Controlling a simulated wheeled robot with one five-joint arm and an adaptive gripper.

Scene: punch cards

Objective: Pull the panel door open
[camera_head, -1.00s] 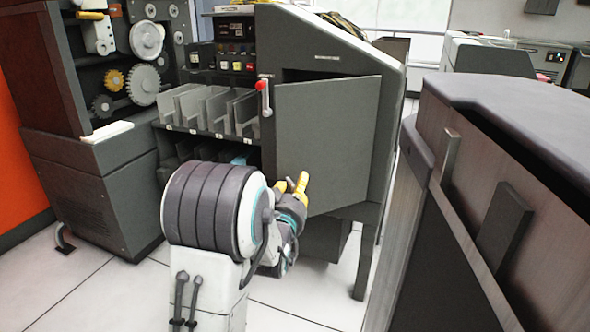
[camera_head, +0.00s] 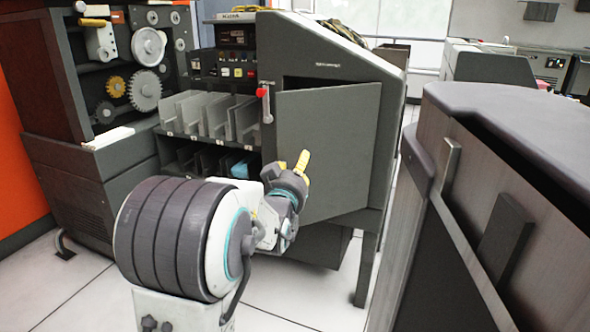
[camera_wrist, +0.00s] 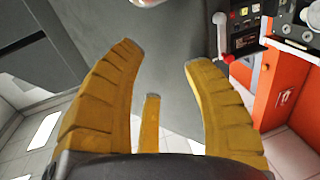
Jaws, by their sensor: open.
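The panel door (camera_head: 328,150) is a flat grey panel on the front of a dark grey machine cabinet. It stands ajar, with a dark gap along its top. My gripper (camera_head: 292,161) is in front of the door's left part, its yellow fingers pointing up. In the wrist view, my gripper (camera_wrist: 161,62) has its fingers spread, with nothing held between them. A grey surface, seemingly the door (camera_wrist: 165,45), lies beyond and between the fingers. I cannot tell whether a finger touches it. The door's lower left is partly hidden by my gripper.
A red-knobbed lever (camera_head: 263,100) sits just left of the door, and also shows in the wrist view (camera_wrist: 224,40). Card slots (camera_head: 212,118) lie further left. A large dark-topped cabinet (camera_head: 505,130) stands close on the right. Pale floor (camera_head: 310,290) shows in front.

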